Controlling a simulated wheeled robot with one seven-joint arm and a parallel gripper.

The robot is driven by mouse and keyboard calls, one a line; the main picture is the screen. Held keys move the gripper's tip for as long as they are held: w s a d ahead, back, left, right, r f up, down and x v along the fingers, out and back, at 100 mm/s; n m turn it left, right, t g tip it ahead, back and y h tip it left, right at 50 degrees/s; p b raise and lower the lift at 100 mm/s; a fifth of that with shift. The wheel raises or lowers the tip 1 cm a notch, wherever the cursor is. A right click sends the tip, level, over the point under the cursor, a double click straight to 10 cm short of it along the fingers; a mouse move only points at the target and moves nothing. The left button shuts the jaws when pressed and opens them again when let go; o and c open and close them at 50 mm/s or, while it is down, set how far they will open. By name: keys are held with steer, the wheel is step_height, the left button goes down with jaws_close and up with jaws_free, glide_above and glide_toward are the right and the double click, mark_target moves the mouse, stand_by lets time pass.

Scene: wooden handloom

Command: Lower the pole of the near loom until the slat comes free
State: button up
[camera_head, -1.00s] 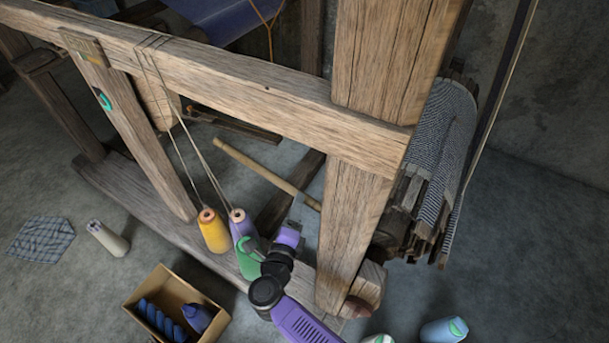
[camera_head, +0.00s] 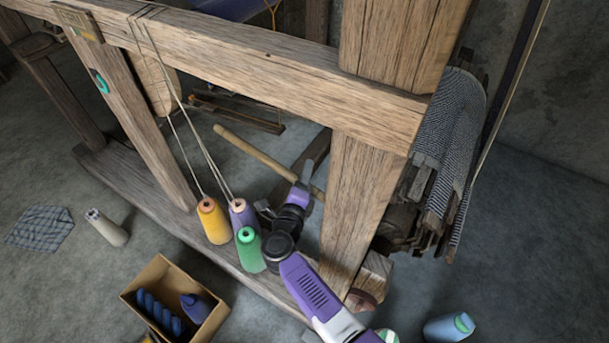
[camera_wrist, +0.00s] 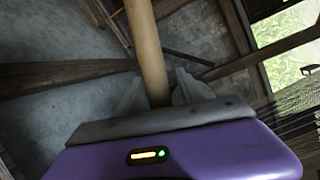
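The pole (camera_head: 252,155) is a round, pale wooden bar slanting down to the right behind the near loom's front frame (camera_head: 250,73). My gripper (camera_head: 305,178) is at its lower right part, beside the front post. In the wrist view the pole (camera_wrist: 146,45) runs straight in between the two pale fingers (camera_wrist: 158,88) of my gripper, which stand apart on either side of it. I see no clear grip on it; the fingertips are blurred. I cannot make out which piece is the slat.
Yellow (camera_head: 212,220), purple (camera_head: 240,214) and green (camera_head: 249,250) thread cones stand left of my arm. A cardboard box (camera_head: 152,272) is at the front left. The thick post (camera_head: 355,200) is close on the right. A blue cone (camera_head: 449,327) lies at the front right.

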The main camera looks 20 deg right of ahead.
jaws_close()
steer(key=shift+f, duration=0.1)
stand_by(1.2)
